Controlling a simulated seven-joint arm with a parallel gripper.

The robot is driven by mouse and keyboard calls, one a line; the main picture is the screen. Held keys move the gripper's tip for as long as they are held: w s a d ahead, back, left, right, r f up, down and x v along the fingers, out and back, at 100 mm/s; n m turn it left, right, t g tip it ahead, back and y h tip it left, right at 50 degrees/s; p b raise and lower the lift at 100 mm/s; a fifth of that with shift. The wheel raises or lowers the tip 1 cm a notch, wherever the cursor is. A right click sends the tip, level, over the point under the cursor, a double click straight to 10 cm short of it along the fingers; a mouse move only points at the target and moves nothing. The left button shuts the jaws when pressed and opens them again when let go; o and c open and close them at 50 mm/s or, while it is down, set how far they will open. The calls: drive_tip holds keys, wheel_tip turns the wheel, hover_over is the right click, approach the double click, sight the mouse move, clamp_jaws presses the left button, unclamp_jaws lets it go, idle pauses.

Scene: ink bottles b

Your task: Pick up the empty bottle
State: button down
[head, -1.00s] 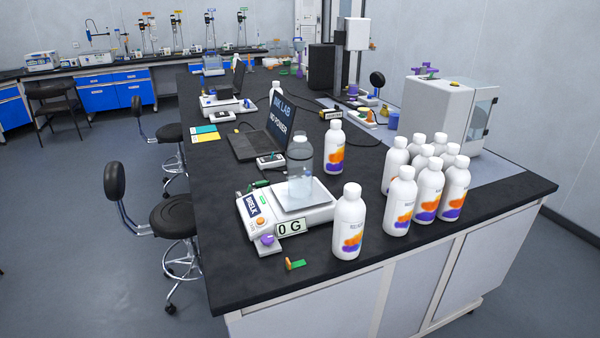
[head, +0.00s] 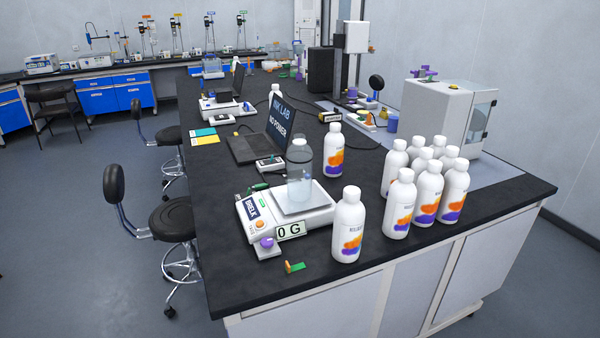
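A clear, see-through bottle with a pale cap (head: 300,175) stands upright on the pan of a white scale (head: 322,208) on the black bench. The scale's display reads 0 G. White bottles with orange and purple labels stand nearby: one (head: 348,226) just right of the scale's front, one (head: 333,152) behind the clear bottle, and a cluster of several (head: 428,190) to the right. My gripper is not in view.
A laptop (head: 265,140) reading NO POWER is open behind the scale. A white machine (head: 450,110) stands at the right of the black bench (head: 290,285). A small orange and green item (head: 294,267) lies near the front edge. The front left corner is mostly clear.

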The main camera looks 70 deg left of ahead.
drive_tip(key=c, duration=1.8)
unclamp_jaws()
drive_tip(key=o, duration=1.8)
